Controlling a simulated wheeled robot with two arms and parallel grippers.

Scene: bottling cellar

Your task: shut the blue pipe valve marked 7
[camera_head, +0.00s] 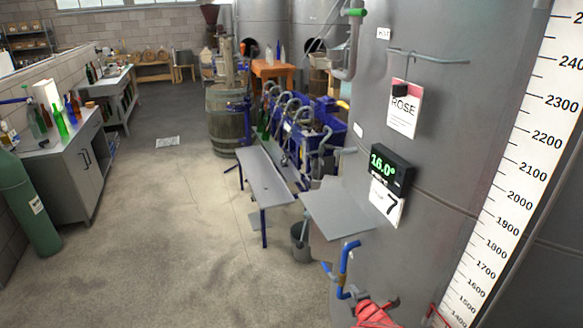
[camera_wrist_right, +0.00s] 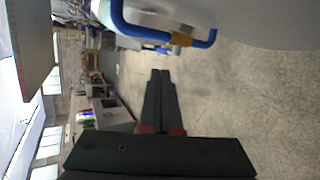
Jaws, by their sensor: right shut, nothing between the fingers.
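The blue bent valve handle (camera_head: 344,268) is low on the front of the big grey tank at the right of the head view. A tag with a black 7 (camera_head: 387,204) hangs above it, under a green display. In the right wrist view the blue handle (camera_wrist_right: 137,31) crosses the top, with a brass-coloured piece (camera_wrist_right: 181,39) along it. My right gripper (camera_wrist_right: 160,72) is shut and empty. Its fingertips lie just below the handle in that picture, with a visible gap; the depth is unclear. I cannot make out its fingers in the head view. My left gripper is not in view.
The tank wall (camera_head: 361,150) stands close beside the handle. A grey sheet or shelf (camera_head: 337,208) and a bucket (camera_head: 302,243) are left of it. A red shape (camera_head: 374,315) shows at the bottom edge; I cannot tell what it is. The floor (camera_head: 190,240) is open at the left.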

